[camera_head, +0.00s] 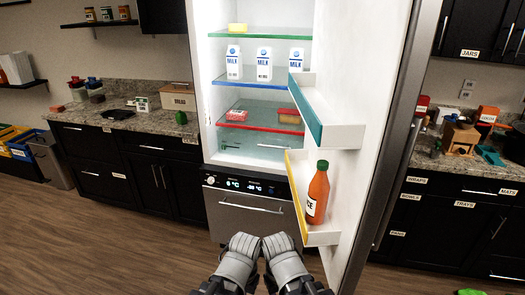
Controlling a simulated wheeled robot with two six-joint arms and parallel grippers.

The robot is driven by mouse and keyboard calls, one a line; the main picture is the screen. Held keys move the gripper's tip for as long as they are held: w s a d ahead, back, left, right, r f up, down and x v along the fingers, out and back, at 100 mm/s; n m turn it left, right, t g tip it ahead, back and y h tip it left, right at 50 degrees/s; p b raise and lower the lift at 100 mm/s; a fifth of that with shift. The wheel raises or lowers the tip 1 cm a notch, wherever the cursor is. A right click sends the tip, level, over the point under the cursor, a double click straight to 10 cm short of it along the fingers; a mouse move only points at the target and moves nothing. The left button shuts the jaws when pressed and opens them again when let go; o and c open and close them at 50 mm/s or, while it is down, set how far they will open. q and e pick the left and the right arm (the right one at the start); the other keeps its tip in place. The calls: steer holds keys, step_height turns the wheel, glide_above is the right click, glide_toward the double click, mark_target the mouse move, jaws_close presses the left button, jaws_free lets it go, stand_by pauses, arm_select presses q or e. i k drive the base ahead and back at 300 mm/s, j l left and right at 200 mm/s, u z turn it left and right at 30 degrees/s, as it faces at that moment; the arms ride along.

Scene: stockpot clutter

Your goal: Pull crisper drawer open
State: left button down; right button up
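The fridge stands open, and its clear crisper drawer (255,147) sits at the bottom of the compartment, under the red-edged shelf (262,127). The drawer looks pushed in, with light handle lines on its front. Its right end is partly hidden by the open fridge door (375,90). My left gripper (243,241) and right gripper (281,242) are side by side at the bottom centre, in front of the lower grey drawer and well below the crisper. Neither appears to hold anything. Their fingertips face away, so their opening is unclear.
The door swings out to the right, with a teal-edged bin (325,125) and a yellow-edged bin (300,205) holding a juice bottle (318,193) jutting inward. Milk cartons (264,64) stand above. A grey drawer (250,215) with a bar handle lies below. Floor at left is clear.

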mark_target(261, 145)
steer(key=i+j, duration=0.9)
steer(key=i, duration=0.2)
